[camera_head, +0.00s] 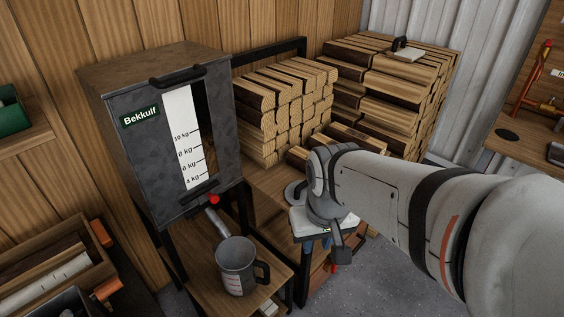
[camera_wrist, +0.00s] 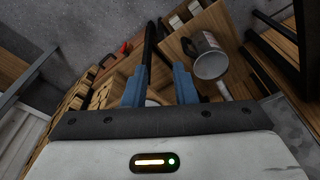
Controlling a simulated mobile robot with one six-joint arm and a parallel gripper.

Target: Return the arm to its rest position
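My arm reaches in from the right in the head view. My gripper (camera_head: 318,244) points down beside the wooden bench, in front of the stacked firewood. In the wrist view, the two blue fingers of my gripper (camera_wrist: 159,74) stand apart with a gap between them. I see nothing clearly held in them. A grey mug (camera_head: 234,268) with a dark handle stands upright under the hopper's spout, to the left of my gripper. It also shows in the wrist view (camera_wrist: 210,62), to the right of the fingers and apart from them.
The dark Bekkulf hopper (camera_head: 153,157) with a weight scale stands at the left. Firewood stacks (camera_head: 285,95) fill the back. A workbench (camera_head: 520,135) with tools is at right. Grey floor (camera_head: 375,280) shows below my arm.

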